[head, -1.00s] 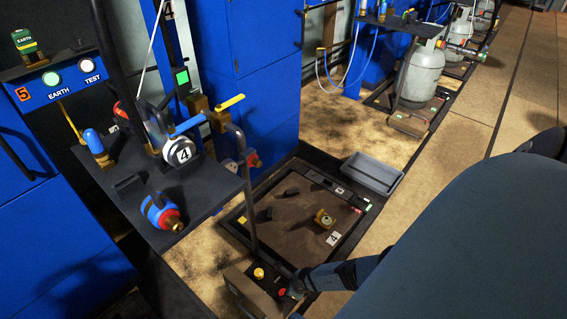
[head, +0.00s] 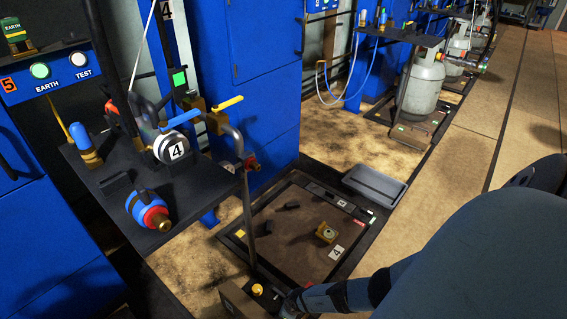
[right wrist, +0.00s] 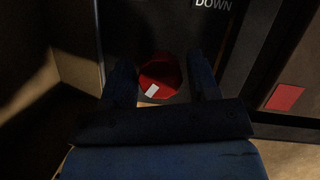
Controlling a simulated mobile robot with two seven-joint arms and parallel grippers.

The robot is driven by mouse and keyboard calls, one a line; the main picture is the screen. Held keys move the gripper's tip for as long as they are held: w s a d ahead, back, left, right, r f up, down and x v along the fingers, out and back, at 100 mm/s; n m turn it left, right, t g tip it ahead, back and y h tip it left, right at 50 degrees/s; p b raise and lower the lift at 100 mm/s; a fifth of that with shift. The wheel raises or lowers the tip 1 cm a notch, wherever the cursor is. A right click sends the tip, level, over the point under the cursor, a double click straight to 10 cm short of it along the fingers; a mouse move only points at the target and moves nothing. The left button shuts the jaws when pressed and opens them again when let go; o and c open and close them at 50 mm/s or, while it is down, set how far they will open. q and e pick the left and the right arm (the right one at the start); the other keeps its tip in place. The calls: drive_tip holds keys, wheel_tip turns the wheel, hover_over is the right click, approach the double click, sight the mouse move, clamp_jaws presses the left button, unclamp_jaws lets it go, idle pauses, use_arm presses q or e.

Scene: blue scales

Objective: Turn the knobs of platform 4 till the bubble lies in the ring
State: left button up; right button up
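Platform 4 (head: 264,252) is a dark-framed square plate on the floor with a "4" label. At the near corner is a box (head: 236,300) with a yellow knob (head: 257,289) on top. In the right wrist view a red knob (right wrist: 160,76) with a white mark lies between the fingertips of my right gripper (right wrist: 162,78), below the word "DOWN". The fingers look apart, with a gap at the knob's right. My left gripper is not in view.
A dark shelf (head: 190,188) with valves and a blue-red fitting (head: 148,210) overhangs at left. A thin post (head: 248,215) stands by the platform's left edge. A grey tray (head: 375,184) lies beyond the platform. Gas cylinders (head: 422,85) stand farther back; the right floor is open.

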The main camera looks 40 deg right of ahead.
drive_tip(key=c, duration=0.6)
drive_tip(key=shift+r+m+p, duration=0.2)
drive_tip(key=shift+m+p, duration=0.2)
drive_tip(key=shift+p, duration=0.2)
drive_tip(key=shift+m+h+p, duration=0.3)
drive_tip(key=shift+m+p, duration=0.1)
drive_tip(key=shift+f+m+h+p, duration=0.1)
drive_tip(key=shift+m+h+p, duration=0.2)
drive_tip(key=shift+m, duration=0.4)
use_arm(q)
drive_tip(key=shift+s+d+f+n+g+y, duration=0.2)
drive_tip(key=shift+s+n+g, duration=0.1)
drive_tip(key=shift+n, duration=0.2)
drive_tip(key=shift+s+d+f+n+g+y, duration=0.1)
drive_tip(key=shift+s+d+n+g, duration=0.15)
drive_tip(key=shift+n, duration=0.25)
use_arm(e)
drive_tip(key=shift+f+m, duration=0.1)
drive_tip(key=shift+m, duration=0.5)
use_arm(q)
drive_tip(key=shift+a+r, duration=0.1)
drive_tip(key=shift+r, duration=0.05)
use_arm(e)
drive_tip(key=o, duration=1)
drive_tip(key=shift+c, duration=0.2)
